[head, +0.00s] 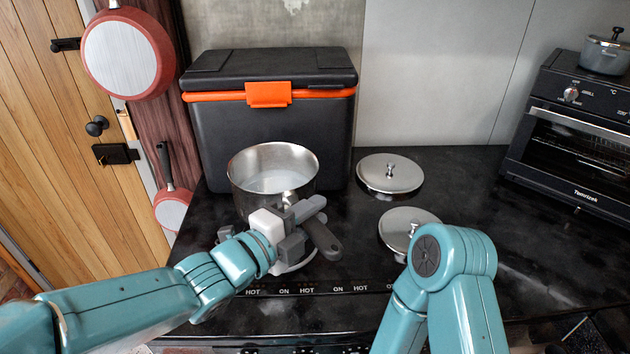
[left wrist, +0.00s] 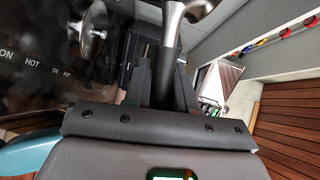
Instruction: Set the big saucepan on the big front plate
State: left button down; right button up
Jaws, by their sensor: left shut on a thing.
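The big steel saucepan (head: 240,187) is upright in front of the dark cool box, its dark handle (head: 322,240) pointing toward me. My left gripper (head: 300,213) is shut on the saucepan's handle. In the left wrist view, the left gripper's fingers (left wrist: 161,85) stand on either side of the handle, with shiny metal (left wrist: 172,18) beyond. A pale curved rim (head: 300,264), seemingly of the front plate, shows below the gripper; the rest is hidden. Whether the saucepan's base touches the surface is hidden. My right arm shows at lower right, but its gripper is out of view.
The cool box (head: 270,125) stands behind. A toaster oven (head: 570,130) with a small pot (head: 604,55) is at right. Red pans (head: 127,55) hang at left.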

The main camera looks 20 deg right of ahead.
pick_arm(q)
notch_tip(320, 180, down, 9)
jog(key=b, duration=0.2)
jog(key=shift+s+a+b, duration=0.25)
jog(key=shift+a+b, duration=0.05)
jog(key=shift+a, duration=0.05)
jog(key=shift+f+b, duration=0.5)
jog(key=shift+b, duration=0.3)
dwell(0.7)
jog(key=c, duration=0.9)
grip_release()
jog(key=shift+o, duration=0.3)
jog(key=shift+s, duration=0.1)
